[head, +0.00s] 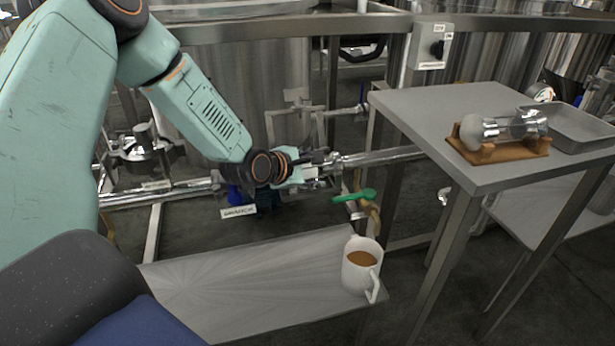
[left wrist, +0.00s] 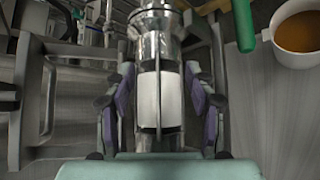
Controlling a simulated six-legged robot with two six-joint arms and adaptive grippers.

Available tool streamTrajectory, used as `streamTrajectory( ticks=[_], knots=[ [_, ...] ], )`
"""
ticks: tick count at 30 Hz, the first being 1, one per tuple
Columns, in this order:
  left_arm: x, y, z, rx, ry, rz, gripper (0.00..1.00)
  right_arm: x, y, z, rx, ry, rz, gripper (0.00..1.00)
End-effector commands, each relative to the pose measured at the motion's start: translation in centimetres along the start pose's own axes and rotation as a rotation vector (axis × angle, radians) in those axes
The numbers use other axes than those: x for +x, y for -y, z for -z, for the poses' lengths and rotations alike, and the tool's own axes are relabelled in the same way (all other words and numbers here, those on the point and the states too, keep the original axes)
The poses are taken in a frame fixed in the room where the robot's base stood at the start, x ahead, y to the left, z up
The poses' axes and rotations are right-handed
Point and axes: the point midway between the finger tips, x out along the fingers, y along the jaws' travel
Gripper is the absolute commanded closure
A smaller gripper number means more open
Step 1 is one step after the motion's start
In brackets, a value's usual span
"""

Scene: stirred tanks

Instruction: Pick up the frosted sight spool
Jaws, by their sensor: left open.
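The frosted sight spool (left wrist: 172,98) shows in the left wrist view as a whitish cylinder with metal rods along it and a shiny steel flange above. My left gripper (left wrist: 160,103) is open, with one finger on each side of the spool. A narrow gap seems to show at each side; I cannot tell whether either finger touches it. In the head view my left gripper (head: 318,168) is at the steel pipe line, and it mostly hides the spool there. My right gripper is not in view.
A clear spool (head: 512,127) lies on a brown cradle (head: 525,150) on the grey table (head: 425,115), beside a metal tray (head: 570,130). A green valve handle (head: 352,196) is just right of my gripper. A mug (head: 361,268) stands on the lower bench (head: 230,285), otherwise clear.

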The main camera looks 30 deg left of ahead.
Motion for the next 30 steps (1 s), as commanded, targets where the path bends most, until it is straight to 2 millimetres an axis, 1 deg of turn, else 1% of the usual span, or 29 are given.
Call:
streamTrajectory(
  ticks=[2, 9, 27, 28, 30],
  knots=[
    [0.31, 0.02, -0.02, -0.001, 0.001, 0.000, 0.45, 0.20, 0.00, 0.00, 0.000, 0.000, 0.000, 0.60],
    [0.30, -0.08, -0.08, -0.002, 0.001, 0.000, 0.46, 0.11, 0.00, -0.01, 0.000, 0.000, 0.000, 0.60],
    [0.28, -0.11, -0.08, -0.001, 0.001, -0.002, 0.97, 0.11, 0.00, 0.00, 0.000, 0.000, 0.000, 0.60],
    [0.28, -0.11, -0.08, -0.001, 0.001, -0.002, 0.99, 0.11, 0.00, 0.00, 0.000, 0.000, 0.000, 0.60],
    [0.28, -0.12, -0.09, -0.001, 0.001, -0.002, 1.00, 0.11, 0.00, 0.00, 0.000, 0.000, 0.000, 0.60]
  ],
)
